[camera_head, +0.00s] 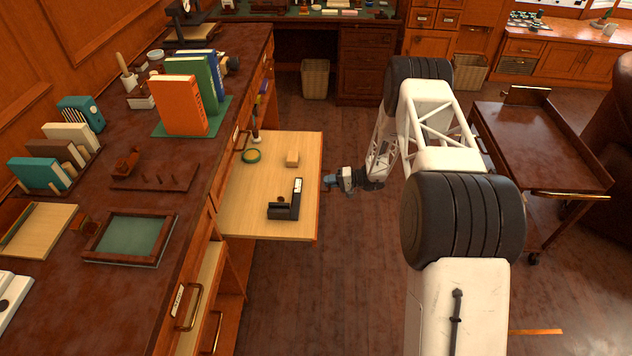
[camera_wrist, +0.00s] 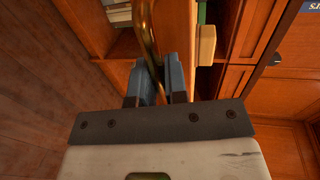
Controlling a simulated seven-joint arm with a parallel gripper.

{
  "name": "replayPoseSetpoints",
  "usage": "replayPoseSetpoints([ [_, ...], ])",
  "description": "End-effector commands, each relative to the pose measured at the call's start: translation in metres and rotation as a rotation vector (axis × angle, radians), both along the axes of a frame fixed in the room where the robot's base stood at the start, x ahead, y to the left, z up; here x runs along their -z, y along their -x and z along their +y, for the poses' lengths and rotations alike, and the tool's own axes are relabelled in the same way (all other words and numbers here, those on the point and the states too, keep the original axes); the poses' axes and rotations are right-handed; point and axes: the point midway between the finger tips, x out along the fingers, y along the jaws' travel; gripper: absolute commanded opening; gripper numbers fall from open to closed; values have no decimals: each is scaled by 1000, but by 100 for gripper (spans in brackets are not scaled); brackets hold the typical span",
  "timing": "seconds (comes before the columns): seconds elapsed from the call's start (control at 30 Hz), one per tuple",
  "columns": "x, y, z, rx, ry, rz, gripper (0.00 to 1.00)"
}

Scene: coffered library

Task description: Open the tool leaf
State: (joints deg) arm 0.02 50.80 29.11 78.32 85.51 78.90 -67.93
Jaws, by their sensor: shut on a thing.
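The tool leaf (camera_head: 240,212) is a pale wooden board that stands out level from the dark desk's side, over the floor. My gripper (camera_head: 328,181) is at the leaf's outer edge, on the right. In the wrist view, my gripper's blue fingers (camera_wrist: 155,80) are closed around a curved brass handle (camera_wrist: 148,38). The handle's lower end is hidden between the fingers.
The desk top (camera_head: 180,160) carries books, a framed green panel (camera_head: 130,237) and a rack. A wooden cart (camera_head: 540,150) stands right of my arm. Open floor (camera_head: 350,270) lies beyond the leaf's edge.

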Motion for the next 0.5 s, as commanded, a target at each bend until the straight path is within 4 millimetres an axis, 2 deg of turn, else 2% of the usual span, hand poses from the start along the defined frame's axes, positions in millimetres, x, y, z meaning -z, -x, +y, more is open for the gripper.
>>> replayPoseSetpoints([
  [0.2,0,0,-14,0,0,-1,0],
  [0.5,0,0,-15,0,0,-1,0],
])
